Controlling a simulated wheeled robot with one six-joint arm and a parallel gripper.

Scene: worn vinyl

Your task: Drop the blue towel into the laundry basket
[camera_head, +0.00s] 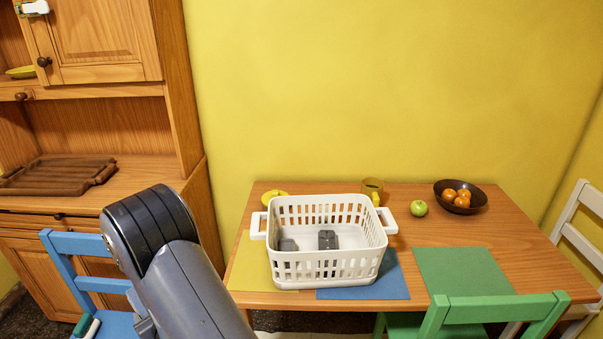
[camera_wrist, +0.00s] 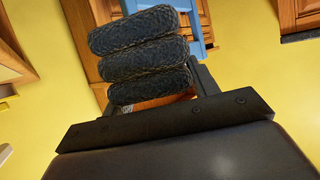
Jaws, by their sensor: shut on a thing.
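The white laundry basket (camera_head: 325,265) stands upright on the wooden table, with slotted walls and two side handles. Small dark grey things lie inside it. My gripper (camera_wrist: 152,85) shows in the wrist view, shut on a dark blue-grey, ribbed, folded cloth, the towel (camera_wrist: 145,58), which bulges in three thick folds. Its colour looks nearly charcoal in this light. In the head view my arm rises at the lower left, and the gripper and towel are hidden there. The wrist view does not show the basket.
The table (camera_head: 420,212) also holds a green apple (camera_head: 418,208), a dark fruit bowl (camera_head: 478,204), a mug (camera_head: 372,187) and placemats. A blue chair (camera_head: 75,245) stands left, a green chair (camera_head: 500,310) in front, a white chair (camera_head: 578,235) right. A wooden cupboard (camera_head: 180,110) stands left.

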